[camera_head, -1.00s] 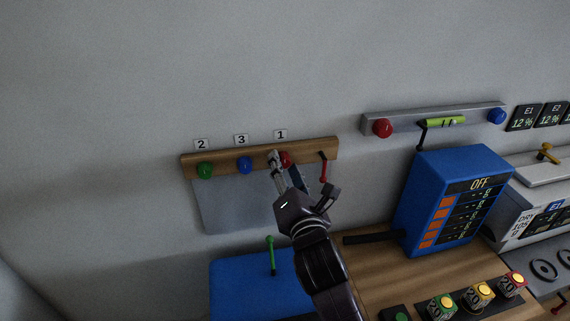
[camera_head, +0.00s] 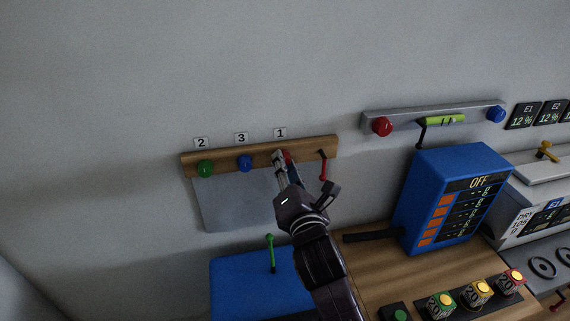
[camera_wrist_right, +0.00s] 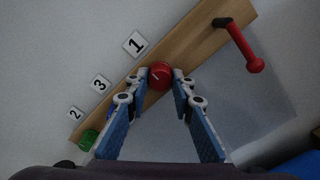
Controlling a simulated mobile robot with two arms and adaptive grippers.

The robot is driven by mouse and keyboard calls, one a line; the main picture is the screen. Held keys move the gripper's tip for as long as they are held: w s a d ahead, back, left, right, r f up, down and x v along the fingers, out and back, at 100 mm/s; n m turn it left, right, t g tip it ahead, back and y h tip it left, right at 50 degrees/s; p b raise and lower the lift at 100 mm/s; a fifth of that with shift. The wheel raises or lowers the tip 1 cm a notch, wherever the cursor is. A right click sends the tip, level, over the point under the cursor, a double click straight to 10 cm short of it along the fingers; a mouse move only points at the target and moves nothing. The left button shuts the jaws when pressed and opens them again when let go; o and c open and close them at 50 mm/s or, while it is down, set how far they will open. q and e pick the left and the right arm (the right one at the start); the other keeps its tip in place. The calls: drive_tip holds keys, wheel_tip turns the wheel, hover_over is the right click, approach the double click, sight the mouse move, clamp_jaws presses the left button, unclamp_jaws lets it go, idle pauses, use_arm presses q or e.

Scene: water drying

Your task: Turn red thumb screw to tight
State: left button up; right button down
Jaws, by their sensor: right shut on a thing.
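The red thumb screw (camera_head: 288,155) is on the wooden strip (camera_head: 312,148) on the wall, under the label 1 (camera_head: 280,133). In the right wrist view the red thumb screw (camera_wrist_right: 160,75) shows its round face with a pale mark, between my fingers. My right gripper (camera_head: 282,158) is shut on it, one finger on each side; it also shows in the right wrist view (camera_wrist_right: 160,82). In the head view the fingers hide part of the screw. My left gripper is not in view.
A green knob (camera_head: 205,168) and a blue knob (camera_head: 244,163) sit left on the same strip; a red lever (camera_head: 323,168) hangs at its right end. A grey bar (camera_head: 405,118) carries another red knob (camera_head: 382,127). A blue box (camera_head: 425,200) stands right of my arm.

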drive_tip(key=shift+m+p, duration=1.3)
drive_tip(key=shift+m, duration=1.9)
drive_tip(key=c, duration=1.7)
unclamp_jaws()
drive_tip(key=shift+o, duration=0.2)
drive_tip(key=s+d, duration=0.2)
drive_tip(key=s, duration=0.9)
drive_tip(key=shift+s+d, duration=0.2)
drive_tip(key=shift+s, duration=0.2)
drive_tip(key=shift+a, duration=0.1)
